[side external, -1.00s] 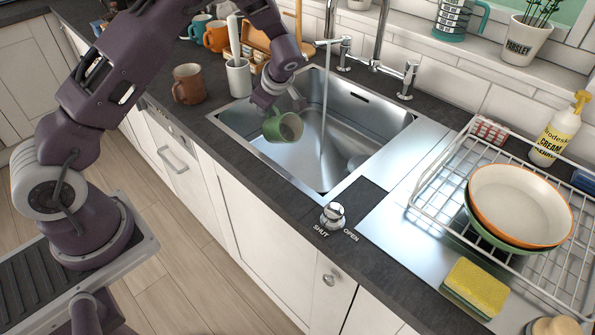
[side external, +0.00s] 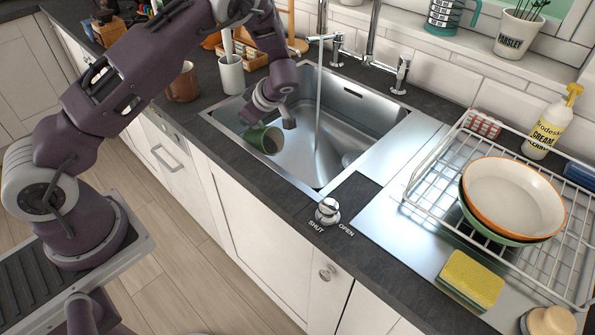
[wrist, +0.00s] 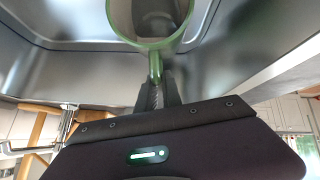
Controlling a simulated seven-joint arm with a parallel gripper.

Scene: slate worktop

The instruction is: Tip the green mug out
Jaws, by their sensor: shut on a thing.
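The green mug (side external: 257,137) is tilted on its side over the left part of the steel sink (side external: 388,113), its mouth turned to the right. My gripper (side external: 267,117) is above it and shut on its handle. In the wrist view, the fingers (wrist: 158,93) close on the handle of the mug (wrist: 153,44), whose green rim and inside face the camera. I cannot tell what, if anything, is in the mug. A stream of water (side external: 319,100) falls from the tap into the sink, right of the mug and apart from it.
A white utensil pot (side external: 231,76) and a brown mug (side external: 184,84) stand left of the sink. A knob (side external: 328,211) marked SHUT and OPEN is at the front. A dish rack (side external: 420,196) with bowls (side external: 513,195) and a sponge (side external: 470,280) are at right.

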